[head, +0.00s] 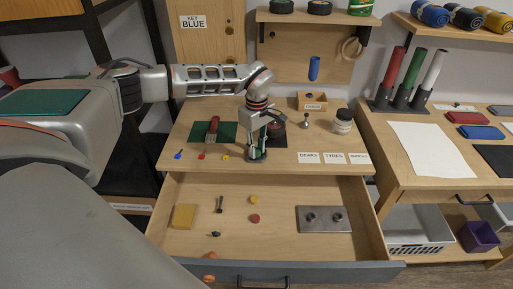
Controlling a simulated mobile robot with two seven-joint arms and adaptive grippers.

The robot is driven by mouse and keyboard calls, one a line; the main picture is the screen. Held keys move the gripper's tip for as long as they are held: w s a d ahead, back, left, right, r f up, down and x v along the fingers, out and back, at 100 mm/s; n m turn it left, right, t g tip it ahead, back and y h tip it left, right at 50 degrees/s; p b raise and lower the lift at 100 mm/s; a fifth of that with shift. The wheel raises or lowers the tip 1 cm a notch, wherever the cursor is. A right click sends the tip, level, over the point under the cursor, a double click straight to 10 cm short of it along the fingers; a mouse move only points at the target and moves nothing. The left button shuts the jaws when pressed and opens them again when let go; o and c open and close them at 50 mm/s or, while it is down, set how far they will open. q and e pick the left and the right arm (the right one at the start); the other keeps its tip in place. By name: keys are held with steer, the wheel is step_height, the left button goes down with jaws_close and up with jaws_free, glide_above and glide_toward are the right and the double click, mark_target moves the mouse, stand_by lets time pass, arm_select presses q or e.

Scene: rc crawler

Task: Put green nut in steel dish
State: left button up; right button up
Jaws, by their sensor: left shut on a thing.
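My left gripper (257,156) points down over the front middle of the wooden worktop. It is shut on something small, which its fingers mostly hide. Green shows at the fingers, and no loose green nut shows elsewhere, so it appears to be the green nut. A blue nut (178,154), a red nut (201,156) and a yellow nut (226,157) lie along the worktop's front left. I cannot clearly make out a steel dish; a dark piece (278,133) lies partly hidden just behind the gripper. My right gripper is out of view.
The open drawer (285,183) below holds a yellow block (184,217), a grey metal plate (338,221) and small parts. A red-handled tool (212,130) lies on a green mat (229,132). A dark-lidded jar (342,122) and white labels (333,158) are at the right.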

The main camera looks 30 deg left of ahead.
arm_select(q)
steer(key=shift+f, duration=0.15)
steer(key=o, duration=0.5)
steer(key=shift+c, duration=0.2)
step_height(320, 180, up, 12)
steer(key=shift+r+b, duration=0.2)
steer(key=shift+b, duration=0.1)
stand_by(0.3)
steer(key=shift+s+f, duration=0.1)
